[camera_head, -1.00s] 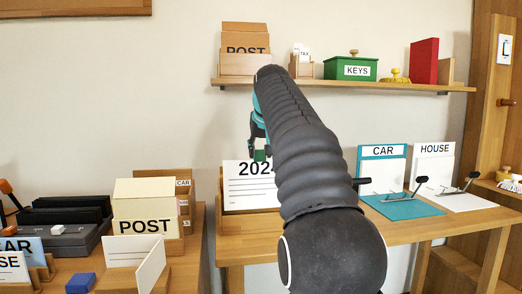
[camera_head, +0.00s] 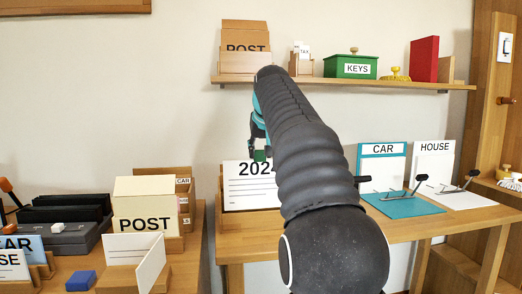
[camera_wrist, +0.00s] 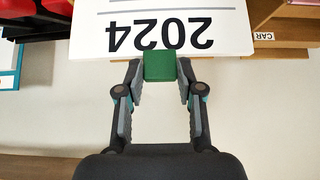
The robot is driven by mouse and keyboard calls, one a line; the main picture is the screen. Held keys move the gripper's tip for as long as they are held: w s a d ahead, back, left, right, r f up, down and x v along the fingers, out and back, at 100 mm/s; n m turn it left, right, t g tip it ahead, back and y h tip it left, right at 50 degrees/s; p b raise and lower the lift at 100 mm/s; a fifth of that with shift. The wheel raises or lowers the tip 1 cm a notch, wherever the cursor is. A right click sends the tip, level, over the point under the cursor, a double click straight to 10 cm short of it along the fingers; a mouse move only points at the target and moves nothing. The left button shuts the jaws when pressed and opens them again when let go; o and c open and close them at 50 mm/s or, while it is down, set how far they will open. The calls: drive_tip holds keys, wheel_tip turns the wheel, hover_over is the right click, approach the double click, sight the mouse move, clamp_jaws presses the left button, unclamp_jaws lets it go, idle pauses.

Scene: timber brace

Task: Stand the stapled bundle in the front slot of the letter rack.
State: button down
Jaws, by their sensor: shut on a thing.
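A white sheet-like bundle (camera_head: 250,196) marked 2024 stands upright over the desk in the head view. It also shows upside down at the top of the wrist view (camera_wrist: 180,14). My gripper (camera_head: 261,154) is at its top edge. In the wrist view, my gripper (camera_wrist: 160,70) has its fingers closed on a green block (camera_wrist: 160,66) at that edge. How the block joins the bundle is hidden, and my arm covers the bundle's right side in the head view. Several wooden holders are in view; I cannot tell which one is the letter rack.
On the left table are a cream POST packet (camera_head: 145,218), a brown holder (camera_head: 180,183) labelled CAR, and a blue block (camera_head: 81,281). CAR (camera_head: 382,170) and HOUSE (camera_head: 433,165) boards stand on the desk's right. A wall shelf (camera_head: 430,87) bears a green KEYS box (camera_head: 350,68).

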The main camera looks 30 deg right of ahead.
sight(260, 171)
drive_tip(key=shift+f+b, duration=1.85)
drive_tip(key=shift+f, duration=0.7)
drive_tip(key=shift+c, duration=0.9)
unclamp_jaws()
drive_tip(key=shift+r, duration=0.1)
wheel_tip(260, 171, up, 5)
drive_tip(key=p, duration=0.5)
drive_tip(key=shift+r+p, duration=0.1)
drive_tip(key=shift+p, duration=0.25)
wheel_tip(260, 171, up, 3)
drive_tip(key=shift+f+p, duration=0.2)
drive_tip(key=shift+p, duration=0.6)
